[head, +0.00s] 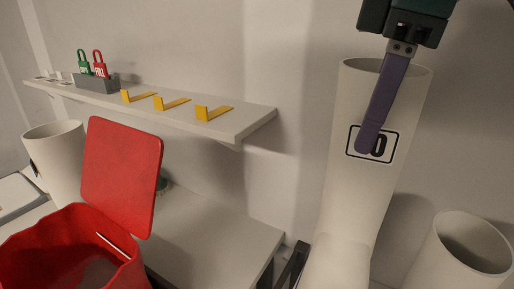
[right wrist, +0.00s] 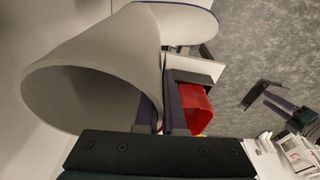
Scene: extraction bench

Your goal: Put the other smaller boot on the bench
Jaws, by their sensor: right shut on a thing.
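A tall cream boot (head: 345,205) stands upright in the right of the head view. Its boxed size label is partly covered, with a "0" showing. My right gripper (head: 372,145) comes from above, shut on the wall of its shaft, one purple finger outside. The right wrist view shows the boot's wide opening (right wrist: 75,95) beside the fingers (right wrist: 160,115). A second cream boot (head: 440,262) stands at the lower right, its label unseen. A third (head: 50,150) is at the far left. The grey bench top (head: 205,235) lies left of the held boot. A dark purple part (right wrist: 285,105) resembles my left gripper; its opening is unclear.
A red bin (head: 130,262) with a raised red lid (head: 122,175) stands at the left front. A wall shelf (head: 235,128) with yellow hooks and green and red padlocks runs above the bench. Bare bench shows between the bin and the dark frame (head: 291,265).

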